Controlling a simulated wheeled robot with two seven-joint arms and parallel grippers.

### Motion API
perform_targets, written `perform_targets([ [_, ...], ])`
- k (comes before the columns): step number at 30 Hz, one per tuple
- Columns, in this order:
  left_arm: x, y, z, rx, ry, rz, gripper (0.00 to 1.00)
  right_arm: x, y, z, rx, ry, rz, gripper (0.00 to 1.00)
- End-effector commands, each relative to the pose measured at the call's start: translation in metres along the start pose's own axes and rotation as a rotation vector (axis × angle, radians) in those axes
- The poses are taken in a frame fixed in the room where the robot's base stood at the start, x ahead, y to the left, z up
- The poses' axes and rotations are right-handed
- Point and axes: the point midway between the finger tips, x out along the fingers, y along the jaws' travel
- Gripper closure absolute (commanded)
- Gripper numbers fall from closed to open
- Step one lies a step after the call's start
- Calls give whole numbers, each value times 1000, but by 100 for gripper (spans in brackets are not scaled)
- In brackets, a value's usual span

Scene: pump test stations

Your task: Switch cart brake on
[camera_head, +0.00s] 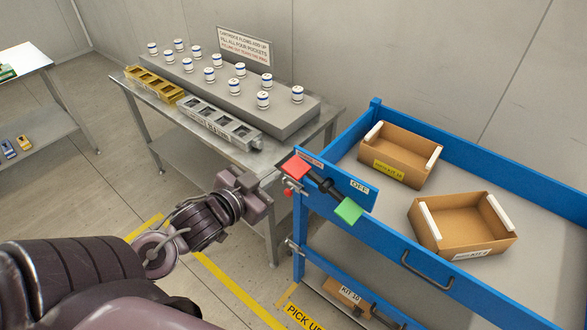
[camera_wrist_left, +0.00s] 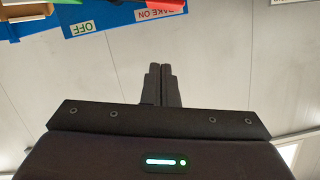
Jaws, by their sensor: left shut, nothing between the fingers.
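The blue cart (camera_head: 385,258) stands at the right, with a blue brake plate (camera_head: 372,192) on its near left corner. On the plate is a black lever (camera_head: 322,184) with a red pad (camera_head: 295,167) at its upper left and a green pad (camera_head: 348,211) at its lower right. An OFF label (camera_head: 360,187) is beside the green end. In the left wrist view the BRAKE ON label (camera_wrist_left: 160,10) is near the red pad. My left gripper (camera_head: 262,186) is shut and empty, left of the red pad and apart from it. My right gripper is out of view.
Two open cardboard boxes (camera_head: 398,155) (camera_head: 465,228) sit on the cart top. A metal table (camera_head: 150,108) behind holds white cartridges and two trays. A small red knob (camera_head: 288,191) is below the plate. Yellow tape (camera_head: 235,290) marks the floor.

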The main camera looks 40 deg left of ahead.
Motion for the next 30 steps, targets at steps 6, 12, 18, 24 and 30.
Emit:
perform_targets([
  [6,14,-1,-2,-1,4,-1,100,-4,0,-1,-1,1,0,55],
  [12,46,-1,-3,0,4,-1,100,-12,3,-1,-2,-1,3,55],
  [18,82,-2,-4,0,3,-2,100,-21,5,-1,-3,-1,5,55],
  [24,104,-1,14,-1,-6,-1,100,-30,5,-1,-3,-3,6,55],
  [30,108,0,34,0,-1,0,100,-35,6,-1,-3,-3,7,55],
])
